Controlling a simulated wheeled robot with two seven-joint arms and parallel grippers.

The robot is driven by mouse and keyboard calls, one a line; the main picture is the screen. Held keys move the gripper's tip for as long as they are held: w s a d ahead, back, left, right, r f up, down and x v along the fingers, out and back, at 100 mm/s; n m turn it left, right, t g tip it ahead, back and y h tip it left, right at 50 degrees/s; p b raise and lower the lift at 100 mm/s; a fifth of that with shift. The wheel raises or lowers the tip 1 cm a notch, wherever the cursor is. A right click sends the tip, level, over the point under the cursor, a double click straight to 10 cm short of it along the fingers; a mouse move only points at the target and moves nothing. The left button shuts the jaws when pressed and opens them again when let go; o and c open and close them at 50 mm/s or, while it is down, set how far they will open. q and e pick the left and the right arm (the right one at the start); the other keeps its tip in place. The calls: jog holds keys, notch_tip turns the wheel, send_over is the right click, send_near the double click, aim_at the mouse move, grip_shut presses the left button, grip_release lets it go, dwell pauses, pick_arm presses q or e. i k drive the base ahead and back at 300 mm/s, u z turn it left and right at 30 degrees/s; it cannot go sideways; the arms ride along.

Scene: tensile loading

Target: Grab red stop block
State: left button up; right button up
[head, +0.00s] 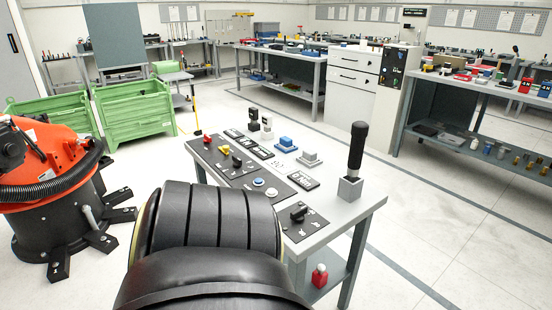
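A small red block-like object (319,277) with a rounded top and a pale mark sits on the lower shelf of the near grey table (343,212), close to its front right leg. Other red block-like objects (525,84) stand on the right-hand bench. I cannot tell which of these is the red stop block. A large black rounded arm part of mine fills the bottom centre and hides the table's near left part. Neither gripper is in view.
The near table carries black control panels (300,222), a blue block (286,142), a grey block (310,158) and an upright black-handled lever (356,150). An orange-and-black machine (45,165) and green crates (135,112) stand left. Floor right of the table is clear.

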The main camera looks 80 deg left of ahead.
aim_at(320, 276)
jog(key=u, duration=2.1)
